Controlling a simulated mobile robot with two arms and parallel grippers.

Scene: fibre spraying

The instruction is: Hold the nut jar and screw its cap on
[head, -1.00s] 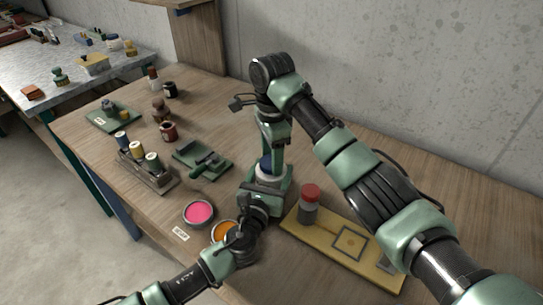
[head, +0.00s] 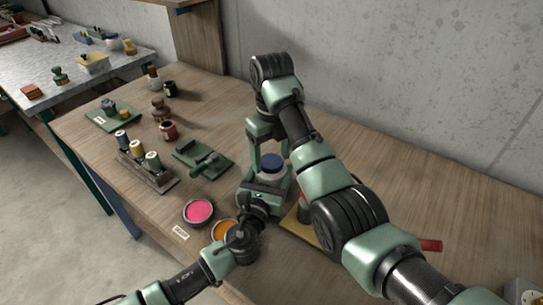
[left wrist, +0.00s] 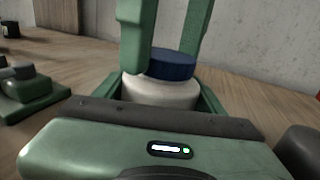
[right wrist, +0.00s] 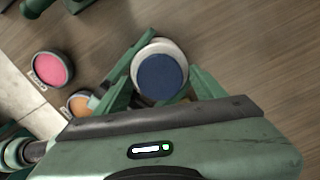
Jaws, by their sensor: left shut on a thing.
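The nut jar (head: 270,176) is a white, round jar standing upright. It also shows in the left wrist view (left wrist: 160,92). Its dark blue cap (head: 271,162) sits level on top, also seen in the right wrist view (right wrist: 161,77); how far it is threaded I cannot tell. My left gripper (head: 268,182) is shut on the jar, a finger on each side of its body. My right gripper (head: 267,152) points down over the cap. Its fingers are spread, one on either side of the cap, as the left wrist view (left wrist: 168,45) shows, with nothing held.
Pink (head: 199,211) and orange (head: 223,230) paint pots stand left of the jar. A green tray (head: 219,166), a spool rack (head: 147,175) and small bottles lie farther left. My right arm covers most of a yellow board (head: 299,232). A concrete wall rises behind.

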